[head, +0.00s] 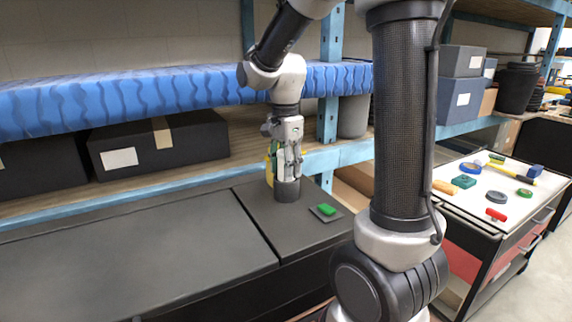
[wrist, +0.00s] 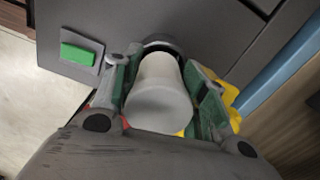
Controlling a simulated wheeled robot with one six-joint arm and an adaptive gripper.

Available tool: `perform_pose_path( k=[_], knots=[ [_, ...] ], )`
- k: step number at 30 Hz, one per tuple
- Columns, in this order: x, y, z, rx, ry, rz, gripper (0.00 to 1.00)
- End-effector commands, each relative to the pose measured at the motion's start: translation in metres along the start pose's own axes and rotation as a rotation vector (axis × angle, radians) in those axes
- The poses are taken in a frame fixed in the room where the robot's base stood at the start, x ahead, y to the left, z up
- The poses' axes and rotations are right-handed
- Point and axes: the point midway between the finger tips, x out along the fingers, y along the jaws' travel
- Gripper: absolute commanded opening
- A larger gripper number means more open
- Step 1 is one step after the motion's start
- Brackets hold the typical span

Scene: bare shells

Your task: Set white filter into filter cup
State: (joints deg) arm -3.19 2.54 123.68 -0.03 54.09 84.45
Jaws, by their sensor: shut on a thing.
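The white filter (wrist: 158,98) is a smooth white cylinder between the green-padded fingers of my gripper (wrist: 162,95). In the head view my gripper (head: 289,160) points down, shut on the filter, right above the dark grey filter cup (head: 287,191). The cup stands upright on the black worktop. In the wrist view the cup's rim (wrist: 162,43) shows around the far end of the filter. The filter is lined up with the cup's mouth; I cannot tell how far its lower end is inside, as the fingers and the filter itself hide it.
A green block (head: 327,209) lies on a small grey pad right of the cup. A yellow item (wrist: 229,92) is close beside the fingers. A blue shelf upright (head: 328,100) stands behind. The worktop's left part (head: 130,250) is clear. A tool cart (head: 480,212) is at right.

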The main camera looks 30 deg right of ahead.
Motion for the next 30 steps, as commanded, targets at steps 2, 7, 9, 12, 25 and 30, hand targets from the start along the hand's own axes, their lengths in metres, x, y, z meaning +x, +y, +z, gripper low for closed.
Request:
perform_pose_path(
  k=[2,7,9,12,25,30],
  knots=[
    [0.003,-0.004,0.001,-0.003,0.0,-0.009,0.18],
    [0.007,-0.004,0.001,-0.003,0.0,-0.009,0.18],
    [0.009,-0.005,0.001,-0.003,0.0,-0.008,0.18],
    [0.012,-0.005,0.001,-0.004,0.0,-0.009,0.18],
    [0.019,-0.003,0.002,-0.002,-0.003,-0.002,0.19],
    [0.019,-0.002,0.002,-0.001,-0.004,0.0,0.64]
  ],
)
